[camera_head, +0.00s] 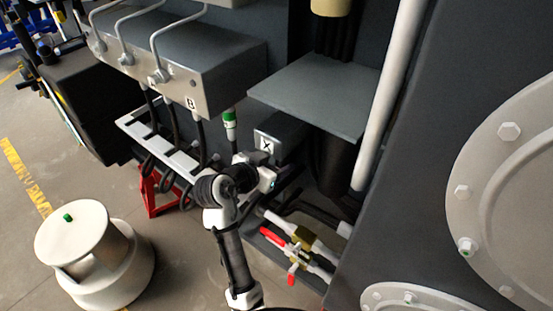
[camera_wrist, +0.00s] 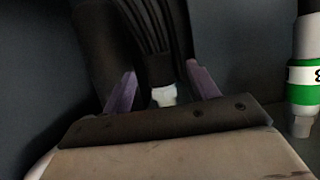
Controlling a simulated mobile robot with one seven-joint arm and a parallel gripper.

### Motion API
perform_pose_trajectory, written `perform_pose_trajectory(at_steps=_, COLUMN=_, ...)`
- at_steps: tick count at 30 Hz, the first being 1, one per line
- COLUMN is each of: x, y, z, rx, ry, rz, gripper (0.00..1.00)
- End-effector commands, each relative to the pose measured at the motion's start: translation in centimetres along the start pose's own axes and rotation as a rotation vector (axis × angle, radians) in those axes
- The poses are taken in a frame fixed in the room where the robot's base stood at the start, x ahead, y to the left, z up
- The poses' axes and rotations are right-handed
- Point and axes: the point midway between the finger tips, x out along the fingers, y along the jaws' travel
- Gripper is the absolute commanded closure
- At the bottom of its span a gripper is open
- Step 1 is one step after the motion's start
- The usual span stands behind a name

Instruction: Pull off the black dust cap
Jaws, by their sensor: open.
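My gripper (camera_wrist: 161,72) is open in the wrist view, with a purple finger on each side of a dark hanging bundle. A whitish fitting (camera_wrist: 164,95) shows at the lower end of that bundle, between the fingers. I cannot tell whether they touch it. I cannot make out the black dust cap for certain; dark parts blend together here. In the head view my wrist is just below a grey box marked X (camera_head: 268,146), and the fingers are not clear there.
A green-and-white labelled connector (camera_wrist: 303,80) hangs at the right in the wrist view.

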Motion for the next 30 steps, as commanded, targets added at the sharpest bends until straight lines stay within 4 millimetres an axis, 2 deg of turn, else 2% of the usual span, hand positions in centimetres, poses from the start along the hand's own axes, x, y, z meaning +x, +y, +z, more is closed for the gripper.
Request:
perform_pose_trajectory(at_steps=11, x=0.71, y=0.04, z=0.03, rx=0.0, ry=0.0, rz=0.001, gripper=0.41)
perform_pose_trajectory(at_steps=14, x=0.69, y=0.03, z=0.02, rx=0.001, ry=0.0, rz=0.0, gripper=0.51)
perform_pose_trajectory(at_steps=22, x=0.67, y=0.03, z=0.01, rx=0.001, ry=0.0, rz=0.0, gripper=0.87)
perform_pose_trajectory(at_steps=23, x=0.67, y=0.02, z=0.01, rx=0.001, ry=0.0, rz=0.0, gripper=0.68)
perform_pose_trajectory(at_steps=30, x=0.66, y=0.02, z=0.0, rx=0.001, ry=0.0, rz=0.0, gripper=1.0)
